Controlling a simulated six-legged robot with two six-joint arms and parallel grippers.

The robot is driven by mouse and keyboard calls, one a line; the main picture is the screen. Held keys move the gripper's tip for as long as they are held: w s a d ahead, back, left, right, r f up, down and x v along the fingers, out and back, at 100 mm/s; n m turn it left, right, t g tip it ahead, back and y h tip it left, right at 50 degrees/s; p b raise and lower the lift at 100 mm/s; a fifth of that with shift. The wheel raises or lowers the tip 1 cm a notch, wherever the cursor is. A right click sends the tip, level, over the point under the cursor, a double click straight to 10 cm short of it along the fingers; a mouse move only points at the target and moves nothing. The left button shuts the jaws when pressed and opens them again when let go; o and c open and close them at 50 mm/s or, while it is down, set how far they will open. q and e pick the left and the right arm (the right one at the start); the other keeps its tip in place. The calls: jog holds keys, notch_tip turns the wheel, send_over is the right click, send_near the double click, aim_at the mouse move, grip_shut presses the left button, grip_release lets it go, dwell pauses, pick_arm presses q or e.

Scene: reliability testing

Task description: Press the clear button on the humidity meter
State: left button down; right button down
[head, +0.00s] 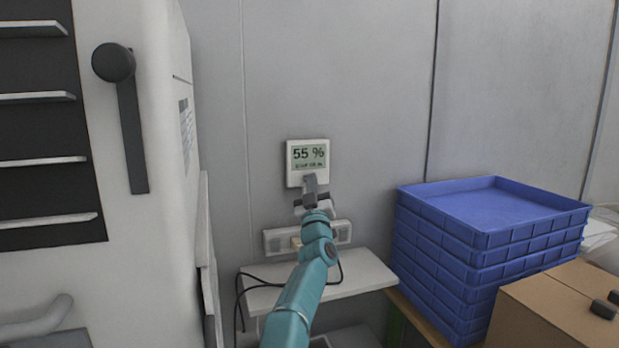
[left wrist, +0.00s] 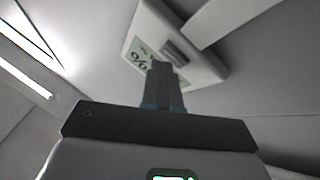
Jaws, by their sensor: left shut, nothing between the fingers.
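The humidity meter (head: 293,166) is a small white box on the grey wall, its screen reading 55 %. In the head view my left gripper (head: 310,180) is in front of the meter's lower edge and hides that part, so no button shows there. In the left wrist view the meter (left wrist: 205,65) is tilted, with its screen partly behind the fingers. A dark bar-shaped part (left wrist: 174,52) is on its face, just beyond the fingertips of my left gripper (left wrist: 161,66). The fingers are together and empty. I cannot tell whether they touch the meter. My right gripper is not in view.
A white shelf (head: 365,271) with a dark cable and a socket strip (head: 342,232) is below the meter. A white cabinet (head: 160,230) with a dark handle stands at the left. Stacked blue trays (head: 480,206) and a cardboard box (head: 560,305) stand at the right.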

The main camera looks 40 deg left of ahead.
pick_arm(q)
jog(key=shift+w+a+r+p, duration=0.2)
jog(key=shift+w+a+p, duration=0.1)
jog(key=shift+p, duration=1.3)
dwell(1.1)
jog(key=shift+s, duration=0.1)
jog(key=shift+f+b, duration=0.2)
jog(key=shift+b, duration=0.5)
jog(key=s+b, duration=0.1)
jog(key=b, duration=0.2)
jog(key=shift+f, duration=0.1)
jog(key=shift+d+b, duration=0.3)
jog(key=shift+b, duration=0.25)
jog(key=shift+s+d+b, duration=0.15)
jog(key=shift+s+b, duration=0.05)
jog(key=shift+b, duration=0.35)
